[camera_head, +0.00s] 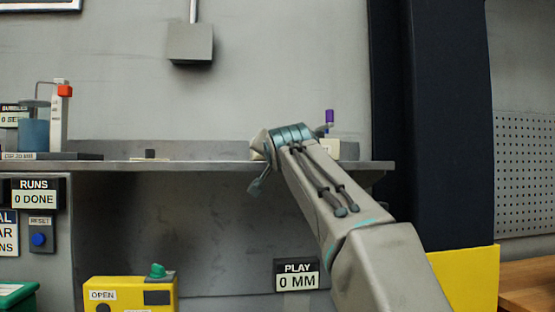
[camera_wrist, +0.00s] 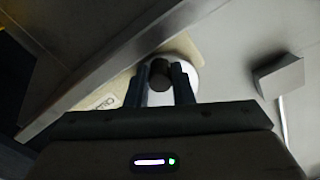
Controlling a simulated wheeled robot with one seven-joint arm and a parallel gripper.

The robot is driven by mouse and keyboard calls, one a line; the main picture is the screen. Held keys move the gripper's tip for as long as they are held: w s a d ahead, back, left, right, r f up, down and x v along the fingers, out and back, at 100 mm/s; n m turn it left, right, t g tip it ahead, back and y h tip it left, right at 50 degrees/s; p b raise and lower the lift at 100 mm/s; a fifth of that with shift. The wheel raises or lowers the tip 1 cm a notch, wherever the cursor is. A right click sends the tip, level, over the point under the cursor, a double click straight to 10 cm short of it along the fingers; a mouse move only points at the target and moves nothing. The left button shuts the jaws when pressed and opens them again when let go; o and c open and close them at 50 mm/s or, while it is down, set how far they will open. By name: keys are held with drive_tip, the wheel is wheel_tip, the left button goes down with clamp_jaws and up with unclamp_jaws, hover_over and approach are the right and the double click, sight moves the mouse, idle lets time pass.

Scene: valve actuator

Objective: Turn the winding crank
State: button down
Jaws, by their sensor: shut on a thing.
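In the wrist view my gripper (camera_wrist: 160,82) has its two dark fingers on either side of a short dark brown knob (camera_wrist: 159,70), shut on it. The knob stands over a white round disc (camera_wrist: 190,78), on a cream base plate (camera_wrist: 120,88) with a label too blurred to read. In the head view my wrist covers this spot on the shelf, and my fingertips are hidden. A purple upright handle (camera_head: 329,116) on a small grey arm shows just right of my wrist, above a cream block (camera_head: 348,150). I cannot tell whether the knob and this handle belong to one crank.
The grey shelf (camera_head: 200,166) runs under the work. A small dark block (camera_head: 150,154) sits on it at left, with a blue beaker (camera_head: 34,135) farther left. A wall box (camera_head: 190,43) hangs above. A PLAY sign (camera_head: 297,274) reads 0 MM.

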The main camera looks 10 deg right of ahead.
drive_tip(key=r+m, duration=0.1)
drive_tip(key=m, duration=0.7)
drive_tip(key=a+r+m+p, duration=0.1)
drive_tip(key=r+m, duration=0.1)
drive_tip(key=m, duration=0.5)
drive_tip(key=r+m, duration=0.2)
drive_tip(key=m, duration=0.6)
drive_tip(key=shift+a+r+m+p, duration=0.15)
drive_tip(key=shift+a+m+p, duration=0.1)
drive_tip(key=shift+m+p, duration=0.1)
drive_tip(key=c, duration=1.3)
unclamp_jaws()
drive_tip(key=shift+o, duration=0.2)
